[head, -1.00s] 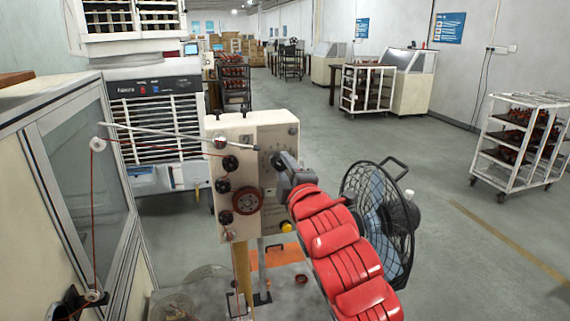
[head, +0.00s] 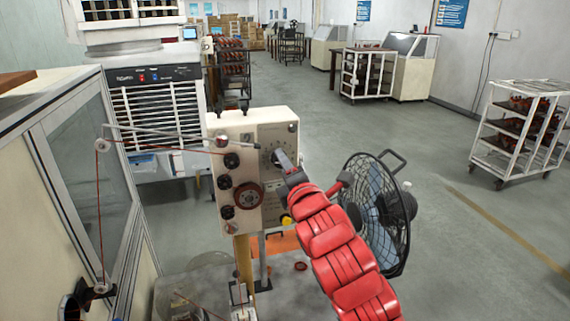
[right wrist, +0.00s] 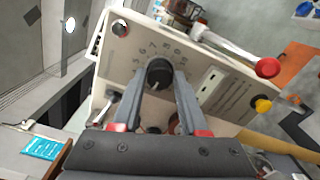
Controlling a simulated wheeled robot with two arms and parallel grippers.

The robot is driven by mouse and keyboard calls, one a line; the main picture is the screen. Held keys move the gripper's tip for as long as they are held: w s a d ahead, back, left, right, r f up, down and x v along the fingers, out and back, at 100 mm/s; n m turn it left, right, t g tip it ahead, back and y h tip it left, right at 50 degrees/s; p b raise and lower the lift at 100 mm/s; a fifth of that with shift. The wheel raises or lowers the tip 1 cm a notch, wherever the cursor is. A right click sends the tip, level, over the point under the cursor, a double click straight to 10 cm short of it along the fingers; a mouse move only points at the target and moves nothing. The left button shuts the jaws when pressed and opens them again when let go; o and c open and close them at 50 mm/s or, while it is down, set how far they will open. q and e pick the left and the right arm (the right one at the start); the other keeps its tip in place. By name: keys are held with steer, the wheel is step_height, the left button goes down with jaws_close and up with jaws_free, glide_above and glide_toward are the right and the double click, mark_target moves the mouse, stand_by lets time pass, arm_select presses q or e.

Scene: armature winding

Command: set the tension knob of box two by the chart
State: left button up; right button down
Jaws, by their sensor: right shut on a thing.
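The cream tension box (head: 229,128), marked with a 2, stands on a yellow post in the head view. Its dark tension knob (right wrist: 158,73) sits inside a ring of dial marks, with a pale pointer line toward the bottom of the right wrist view. My right gripper (right wrist: 159,82) is shut on the knob, one finger at each side. In the head view the right gripper (head: 280,160) reaches the dial face from the right and hides most of the knob. No chart is clearly identifiable. My left gripper is out of view.
A black fan (head: 378,205) stands close to the right of my right arm. A red wire runs over white pulleys (head: 102,145) at the left, near a glazed cabinet (head: 85,160). White trolleys (head: 520,130) stand at the right. The floor between is clear.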

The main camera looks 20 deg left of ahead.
steer(key=shift+c, duration=2.2)
jaws_free()
steer(key=b+v, duration=1.6)
steer(key=v, duration=0.1)
steer(key=shift+s, duration=0.2)
